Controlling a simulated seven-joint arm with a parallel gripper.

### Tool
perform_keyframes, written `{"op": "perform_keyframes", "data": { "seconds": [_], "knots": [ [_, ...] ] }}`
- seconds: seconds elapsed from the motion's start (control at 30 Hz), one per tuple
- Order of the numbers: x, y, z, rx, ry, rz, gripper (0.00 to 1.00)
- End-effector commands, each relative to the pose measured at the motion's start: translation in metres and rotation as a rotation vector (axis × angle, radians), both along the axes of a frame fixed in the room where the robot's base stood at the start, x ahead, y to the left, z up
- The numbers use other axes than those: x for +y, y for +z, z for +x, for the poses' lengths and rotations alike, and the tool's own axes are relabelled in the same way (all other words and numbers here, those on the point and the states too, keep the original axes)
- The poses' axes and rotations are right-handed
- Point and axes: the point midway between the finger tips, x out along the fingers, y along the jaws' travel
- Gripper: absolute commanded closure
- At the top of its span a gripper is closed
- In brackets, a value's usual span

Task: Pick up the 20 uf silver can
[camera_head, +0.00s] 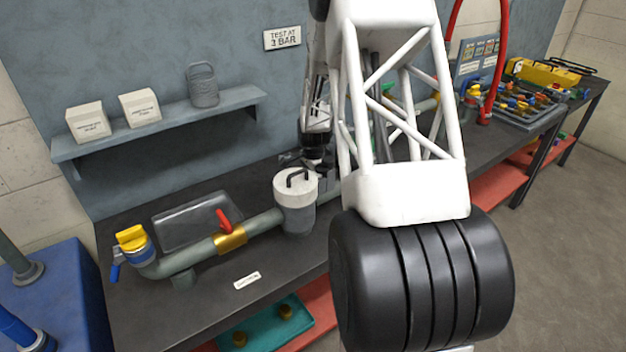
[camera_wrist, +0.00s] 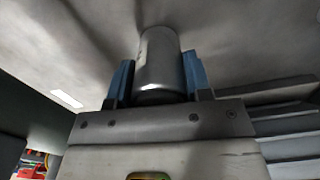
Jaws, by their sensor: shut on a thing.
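The silver can (camera_wrist: 160,58) is a plain grey metal cylinder in the wrist view. My gripper (camera_wrist: 159,78) is shut on it, with one blue finger on each side touching its wall. Its far end points away from the wrist camera, and no label or rating shows on the visible side. In the head view my white arm crosses the middle, and the end of it is small and dark above the bench; I cannot make out the can there.
A dark workbench carries a grey pipe (camera_head: 190,260) with a yellow-capped valve (camera_head: 131,238) and a white-lidded canister (camera_head: 296,200). A wall shelf (camera_head: 160,128) holds two white boxes and a grey container. Crowded parts (camera_head: 520,104) fill the right end.

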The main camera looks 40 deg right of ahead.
Motion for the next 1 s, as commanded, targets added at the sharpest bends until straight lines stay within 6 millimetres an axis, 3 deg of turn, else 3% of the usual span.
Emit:
{"op": "perform_keyframes", "data": {
  "seconds": [0.27,0.7,1.0],
  "knots": [
    [0.0,0.015,0.001,-0.002,0.0,-0.001,0.79],
    [0.0,0.078,0.0,-0.002,0.0,-0.001,0.79],
    [0.0,0.099,0.0,-0.001,0.0,0.0,0.79]
  ]
}}
